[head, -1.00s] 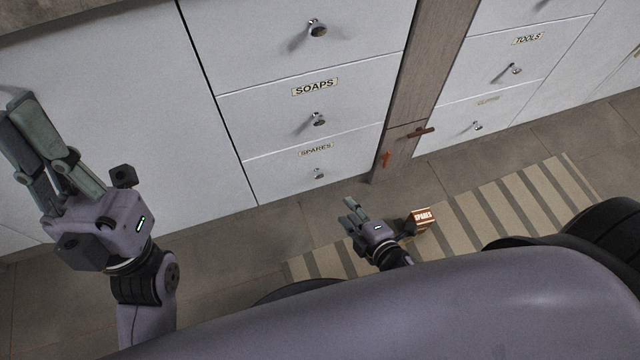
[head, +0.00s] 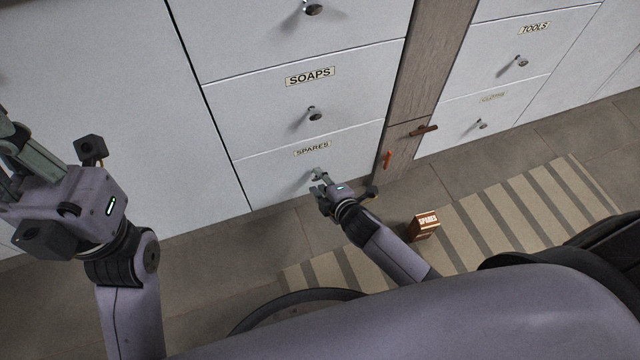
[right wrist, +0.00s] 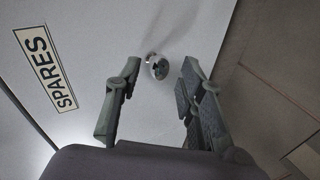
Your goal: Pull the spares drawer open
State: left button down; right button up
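The spares drawer (head: 275,172) is the shut bottom white drawer under the soaps drawer in the head view. Its SPARES label also shows in the right wrist view (right wrist: 46,68). Its round metal knob (right wrist: 158,67) sits between and just beyond my right gripper's fingertips (right wrist: 160,78), which are open and apart from each other. In the head view my right gripper (head: 318,181) is at the drawer front and hides most of the knob. My left gripper (head: 12,150) is at the left edge, partly cut off, far from the drawer; its opening cannot be judged.
The soaps drawer (head: 260,105) is shut above. A wooden post (head: 432,70) with a reddish-brown handle (head: 424,130) stands to the right. A small brown SPARES box (head: 425,226) rests on the striped mat (head: 515,205). The tiled floor before the drawer is otherwise clear.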

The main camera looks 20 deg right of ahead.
jog(key=shift+w, duration=0.1)
jog(key=shift+c, duration=0.2)
grip_shut()
jog(key=shift+f, duration=0.1)
dwell(0.6)
